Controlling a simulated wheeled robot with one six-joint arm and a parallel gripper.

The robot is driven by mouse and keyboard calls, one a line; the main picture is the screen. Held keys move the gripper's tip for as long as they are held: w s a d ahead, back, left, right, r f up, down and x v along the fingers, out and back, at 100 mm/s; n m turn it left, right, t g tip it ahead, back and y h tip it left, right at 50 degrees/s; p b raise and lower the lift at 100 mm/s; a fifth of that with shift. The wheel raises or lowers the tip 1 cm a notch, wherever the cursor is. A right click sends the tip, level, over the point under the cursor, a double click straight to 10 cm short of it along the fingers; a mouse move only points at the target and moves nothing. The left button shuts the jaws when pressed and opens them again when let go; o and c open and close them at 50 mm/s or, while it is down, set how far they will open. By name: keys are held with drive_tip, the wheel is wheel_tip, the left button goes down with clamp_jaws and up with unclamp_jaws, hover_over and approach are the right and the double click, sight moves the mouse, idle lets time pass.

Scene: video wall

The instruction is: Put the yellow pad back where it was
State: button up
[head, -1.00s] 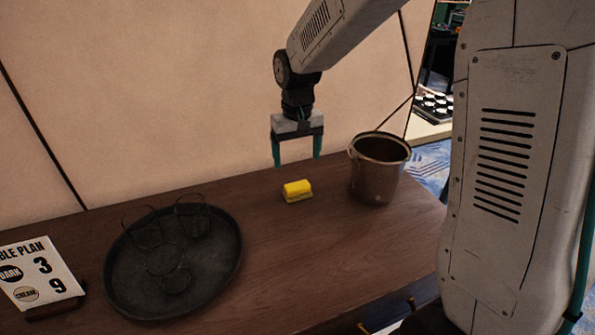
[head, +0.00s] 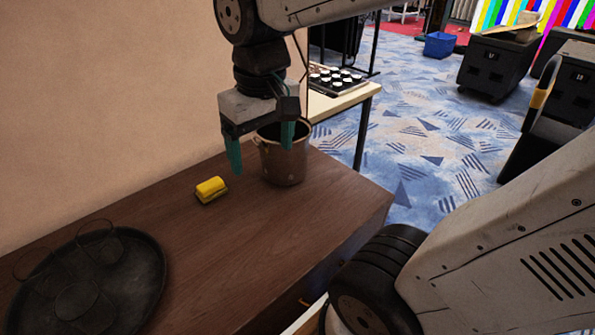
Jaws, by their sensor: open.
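The yellow pad (head: 210,189) lies flat on the brown wooden top (head: 245,232), between the dark round tray and the metal pot. My gripper (head: 262,152) hangs above the top with its two teal fingers apart and nothing between them. It is to the upper right of the pad in the picture, apart from it, and its right finger overlaps the view of the pot.
The metal pot (head: 281,167) stands right of the pad. The dark tray (head: 140,285) with several glasses is at the lower left. A table (head: 345,101) with a board of white discs stands beyond. Wheeled black cases (head: 495,68) stand on the patterned carpet.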

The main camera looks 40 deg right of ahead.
drive_tip(key=s+f, duration=0.1)
drive_tip(key=s, duration=0.7)
drive_tip(key=shift+d, duration=0.25)
drive_tip(key=shift+f, duration=0.1)
idle(0.5)
